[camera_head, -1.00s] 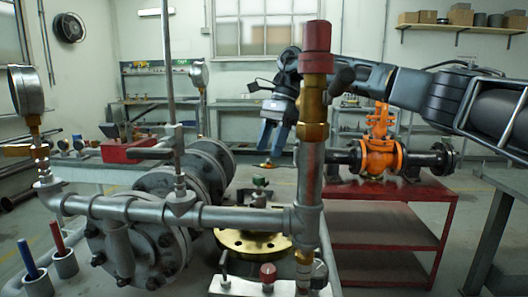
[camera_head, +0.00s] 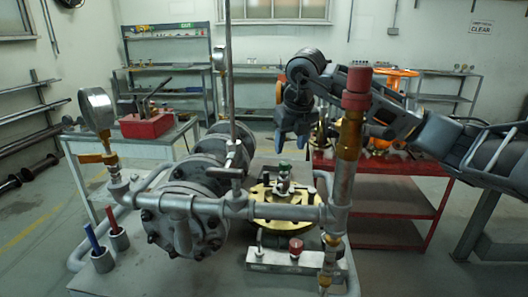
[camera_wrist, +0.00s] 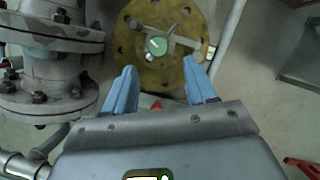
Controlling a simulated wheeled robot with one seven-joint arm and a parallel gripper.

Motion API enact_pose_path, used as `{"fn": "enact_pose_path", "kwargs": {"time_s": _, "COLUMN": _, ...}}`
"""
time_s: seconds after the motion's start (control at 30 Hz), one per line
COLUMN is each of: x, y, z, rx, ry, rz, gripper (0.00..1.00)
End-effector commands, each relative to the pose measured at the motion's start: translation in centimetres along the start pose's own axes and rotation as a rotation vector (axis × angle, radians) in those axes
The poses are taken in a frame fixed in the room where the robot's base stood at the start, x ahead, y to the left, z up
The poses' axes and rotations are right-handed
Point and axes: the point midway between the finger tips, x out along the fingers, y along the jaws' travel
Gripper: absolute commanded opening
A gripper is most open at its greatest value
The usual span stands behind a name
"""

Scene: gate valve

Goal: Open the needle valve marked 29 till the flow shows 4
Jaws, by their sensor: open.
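A small valve with a green knob (camera_head: 284,165) stands over a brass flange (camera_head: 262,206) on the pipe rig. In the wrist view the green knob (camera_wrist: 156,46) shows from above, with a grey bar handle beside it over the flange (camera_wrist: 128,42). A red knob (camera_head: 295,246) sits on a block low at the front. I cannot read a 29 on either knob, and I see no readable flow value. My gripper (camera_head: 291,138) is open and empty above and behind the green knob; its blue fingers (camera_wrist: 160,82) point toward the flange, apart from it.
A tall vertical pipe with a red cap (camera_head: 357,88) stands in front of my arm. A round gauge (camera_head: 97,108) is at the left. Grey flanged pipework (camera_head: 181,220) lies left of the brass flange. A red bench (camera_head: 375,200) stands behind at right.

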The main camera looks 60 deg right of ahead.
Motion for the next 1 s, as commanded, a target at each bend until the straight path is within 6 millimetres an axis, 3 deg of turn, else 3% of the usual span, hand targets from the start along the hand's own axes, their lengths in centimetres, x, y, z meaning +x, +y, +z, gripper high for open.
{"fn": "enact_pose_path", "kwargs": {"time_s": 0.1, "x": -0.8, "y": -0.8, "z": -0.2, "rx": 0.103, "ry": -0.035, "rz": -0.01, "gripper": 0.56}}
{"fn": "enact_pose_path", "kwargs": {"time_s": 0.23, "x": -0.5, "y": -1.0, "z": -0.2, "rx": 0.139, "ry": -0.046, "rz": -0.014, "gripper": 0.56}}
{"fn": "enact_pose_path", "kwargs": {"time_s": 0.7, "x": 5.9, "y": -1.0, "z": 0.1, "rx": 0.138, "ry": -0.042, "rz": -0.013, "gripper": 0.56}}
{"fn": "enact_pose_path", "kwargs": {"time_s": 1.0, "x": 7.0, "y": -1.0, "z": 0.1, "rx": 0.135, "ry": -0.045, "rz": -0.014, "gripper": 0.56}}
